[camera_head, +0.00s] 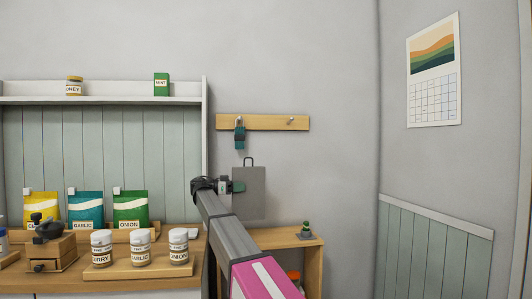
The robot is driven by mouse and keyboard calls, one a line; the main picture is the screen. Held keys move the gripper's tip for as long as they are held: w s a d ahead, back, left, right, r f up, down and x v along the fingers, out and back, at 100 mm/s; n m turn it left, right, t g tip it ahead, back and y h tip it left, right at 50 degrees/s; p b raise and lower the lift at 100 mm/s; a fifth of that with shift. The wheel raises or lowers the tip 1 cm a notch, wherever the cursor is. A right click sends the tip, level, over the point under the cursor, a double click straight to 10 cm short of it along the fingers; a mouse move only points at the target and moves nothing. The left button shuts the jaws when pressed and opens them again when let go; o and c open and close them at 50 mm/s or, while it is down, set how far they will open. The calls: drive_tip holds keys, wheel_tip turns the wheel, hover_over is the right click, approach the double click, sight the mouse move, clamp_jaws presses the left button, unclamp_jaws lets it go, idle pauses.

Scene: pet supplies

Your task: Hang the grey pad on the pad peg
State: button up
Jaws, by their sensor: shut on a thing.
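The grey pad (250,203) is a flat upright sheet with a dark loop at its top edge. My gripper (238,186) is shut on the pad's left edge, in its upper part. The pad is held up in front of the wall, with its loop below the wooden peg rail (265,123). The rail has a bare peg (291,120) on its right part, higher than the loop and to its right. My arm covers the pad's lower left corner.
A teal-green item (239,138) hangs at the rail's left part, just above the loop. A small wooden cabinet (280,241) stands below with a small green-topped item (306,230). Left is a shelf unit (204,140) with bags and jars.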

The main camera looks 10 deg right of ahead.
drive_tip(key=w+d+r+n+t, duration=0.1)
drive_tip(key=d+r+t, duration=0.1)
drive_tip(key=d+r, duration=0.95)
drive_tip(key=w+d+r+n+t, duration=0.1)
drive_tip(key=w+d+r+t, duration=0.1)
drive_tip(key=d+r, duration=0.9)
drive_tip(key=shift+y, duration=0.3)
drive_tip(key=shift+w+d+f, duration=0.15)
drive_tip(key=shift+w+f, duration=0.45)
drive_tip(key=shift+w, duration=1.4)
drive_tip(key=shift+w+d+f, duration=0.15)
drive_tip(key=shift+w+f, duration=0.4)
drive_tip(key=shift+w, duration=1.4)
drive_tip(key=shift+w+d+f, duration=0.15)
drive_tip(key=shift+w+f, duration=0.45)
drive_tip(key=shift+w, duration=1.4)
drive_tip(key=o, duration=1.1)
drive_tip(key=v, duration=1)
drive_tip(key=shift+s+a, duration=0.15)
drive_tip(key=shift+a, duration=0.2)
drive_tip(key=shift+s, duration=0.1)
